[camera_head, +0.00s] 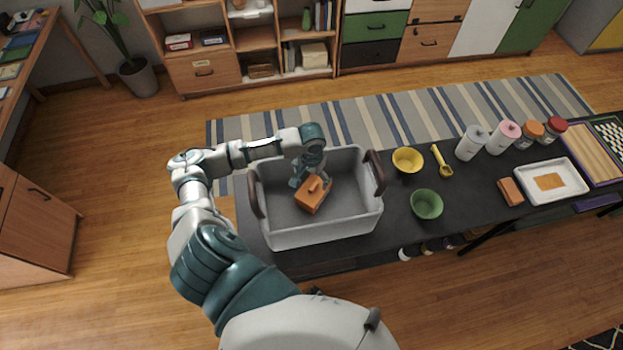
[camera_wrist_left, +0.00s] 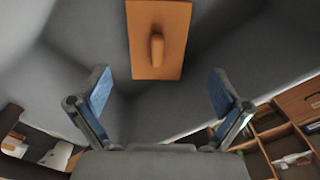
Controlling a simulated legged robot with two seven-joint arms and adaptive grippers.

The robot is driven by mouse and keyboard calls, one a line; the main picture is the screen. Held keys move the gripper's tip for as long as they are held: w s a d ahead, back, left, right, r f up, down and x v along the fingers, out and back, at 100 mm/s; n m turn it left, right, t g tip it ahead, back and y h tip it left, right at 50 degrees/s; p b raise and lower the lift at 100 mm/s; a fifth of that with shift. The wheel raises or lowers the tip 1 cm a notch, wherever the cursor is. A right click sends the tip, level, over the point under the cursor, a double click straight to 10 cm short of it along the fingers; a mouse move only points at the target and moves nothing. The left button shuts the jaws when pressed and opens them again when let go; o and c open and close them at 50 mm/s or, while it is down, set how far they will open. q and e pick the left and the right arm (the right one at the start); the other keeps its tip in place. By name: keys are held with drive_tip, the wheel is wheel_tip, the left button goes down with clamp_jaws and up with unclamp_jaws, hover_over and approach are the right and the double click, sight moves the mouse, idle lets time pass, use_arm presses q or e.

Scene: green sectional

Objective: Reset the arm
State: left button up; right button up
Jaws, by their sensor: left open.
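My left arm reaches in from the left in the head view, and its left gripper (camera_head: 307,178) is inside the grey bin (camera_head: 320,232). An orange block with a raised handle (camera_head: 314,196) lies in the bin, just beside the gripper's fingers. In the left wrist view, the gripper (camera_wrist_left: 158,105) is open with blue-padded fingers spread wide. The orange block (camera_wrist_left: 158,62) shows ahead of the fingertips, with no finger closed on it. My right gripper is not in view.
The bin stands at the left end of a black table (camera_head: 395,215). To its right are a yellow bowl (camera_head: 407,160), a green bowl (camera_head: 426,204), a yellow scoop (camera_head: 441,161), several bottles and jars, an orange block (camera_head: 510,191) and a white tray (camera_head: 559,196).

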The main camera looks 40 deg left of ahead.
use_arm(q)
drive_tip(key=shift+d, duration=0.25)
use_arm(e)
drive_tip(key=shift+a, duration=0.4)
use_arm(q)
drive_tip(key=shift+r, duration=0.1)
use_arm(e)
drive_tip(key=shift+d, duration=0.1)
